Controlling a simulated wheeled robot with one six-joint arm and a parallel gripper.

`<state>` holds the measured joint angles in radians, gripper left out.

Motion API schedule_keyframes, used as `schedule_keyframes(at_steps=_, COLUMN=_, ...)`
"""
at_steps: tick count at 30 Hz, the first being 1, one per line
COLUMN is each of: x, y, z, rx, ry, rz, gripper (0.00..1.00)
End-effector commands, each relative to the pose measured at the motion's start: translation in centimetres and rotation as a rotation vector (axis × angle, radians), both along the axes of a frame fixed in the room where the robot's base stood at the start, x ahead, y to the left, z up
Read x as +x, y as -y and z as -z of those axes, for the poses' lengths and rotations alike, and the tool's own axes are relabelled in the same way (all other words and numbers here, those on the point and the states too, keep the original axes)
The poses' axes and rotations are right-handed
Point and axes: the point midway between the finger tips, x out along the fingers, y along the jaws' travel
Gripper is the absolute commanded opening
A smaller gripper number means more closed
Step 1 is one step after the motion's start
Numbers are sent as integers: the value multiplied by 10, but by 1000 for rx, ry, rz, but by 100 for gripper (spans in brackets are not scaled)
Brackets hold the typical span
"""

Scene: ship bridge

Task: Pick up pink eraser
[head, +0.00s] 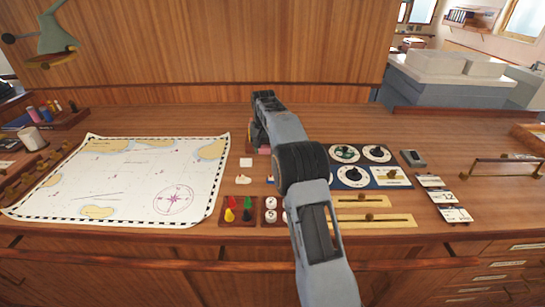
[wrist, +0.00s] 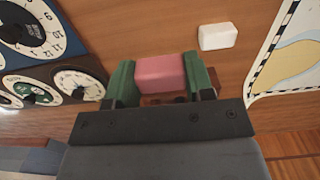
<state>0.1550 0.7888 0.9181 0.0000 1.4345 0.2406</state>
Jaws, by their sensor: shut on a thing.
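The pink eraser (wrist: 161,72) is a small block between the two green fingers of my gripper (wrist: 160,80) in the wrist view. The fingers touch it on both sides, and the gripper is shut on it. In the head view only a bit of the pink eraser (head: 264,150) shows beside my arm, which hides most of the gripper. I cannot tell whether the eraser touches the desk.
A white block (wrist: 217,36) lies near the eraser; it also shows in the head view (head: 246,162). A chart (head: 130,180) lies left, a dial panel (head: 352,175) right. A small tray (head: 239,224) with coloured pieces stands in front.

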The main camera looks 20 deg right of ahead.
Motion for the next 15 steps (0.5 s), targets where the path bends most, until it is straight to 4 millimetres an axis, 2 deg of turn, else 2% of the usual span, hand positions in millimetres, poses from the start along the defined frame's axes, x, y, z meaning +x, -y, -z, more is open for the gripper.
schedule_keyframes(at_steps=3, x=-2, y=-21, z=-18, rx=0, ry=2, rz=-3, gripper=25)
schedule_keyframes(at_steps=9, x=-6, y=-57, z=-33, rx=0, ry=2, rz=-3, gripper=25)
schedule_keyframes(at_steps=15, x=-8, y=-82, z=-45, rx=0, ry=2, rz=-1, gripper=25)
